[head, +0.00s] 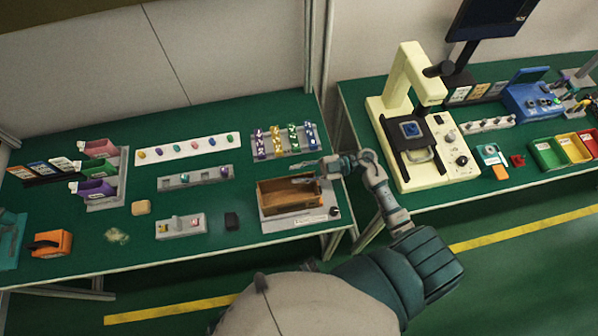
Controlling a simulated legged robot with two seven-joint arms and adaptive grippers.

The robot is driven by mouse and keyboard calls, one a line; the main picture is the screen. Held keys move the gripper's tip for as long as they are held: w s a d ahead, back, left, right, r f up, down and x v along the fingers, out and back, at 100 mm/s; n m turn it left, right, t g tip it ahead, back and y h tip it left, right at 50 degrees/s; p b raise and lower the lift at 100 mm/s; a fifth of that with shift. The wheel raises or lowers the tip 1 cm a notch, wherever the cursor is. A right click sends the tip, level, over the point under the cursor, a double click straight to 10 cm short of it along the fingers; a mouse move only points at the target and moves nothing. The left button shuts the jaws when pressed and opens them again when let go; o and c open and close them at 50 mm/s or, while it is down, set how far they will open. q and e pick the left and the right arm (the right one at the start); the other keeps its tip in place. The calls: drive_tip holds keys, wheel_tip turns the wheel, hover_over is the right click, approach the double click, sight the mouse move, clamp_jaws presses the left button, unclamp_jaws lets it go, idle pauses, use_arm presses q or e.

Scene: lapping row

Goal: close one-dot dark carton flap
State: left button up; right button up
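No carton with a readable single dot shows; any dots are too small to make out. A dark brown open-topped box (276,213) sits on a grey base at the right end of the left table. My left gripper is not in view.
Pink (100,149) and purple (95,190) bins stand in a grey rack at the left. A cream machine (410,120) stands on the right table. Green tabletop is free between the trays.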

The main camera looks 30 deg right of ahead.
drive_tip(key=shift+a+r, duration=0.2)
drive_tip(key=shift+a, duration=0.9)
drive_tip(key=shift+c, duration=1)
clamp_jaws()
drive_tip(key=shift+d+f, duration=0.1)
drive_tip(key=shift+d, duration=0.25)
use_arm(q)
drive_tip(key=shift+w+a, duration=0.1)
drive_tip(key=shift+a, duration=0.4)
use_arm(e)
drive_tip(key=n, duration=0.2)
drive_tip(key=shift+s+a+f+n, duration=0.1)
drive_tip(key=shift+s+f+n, duration=0.2)
drive_tip(key=shift+s+n, duration=0.1)
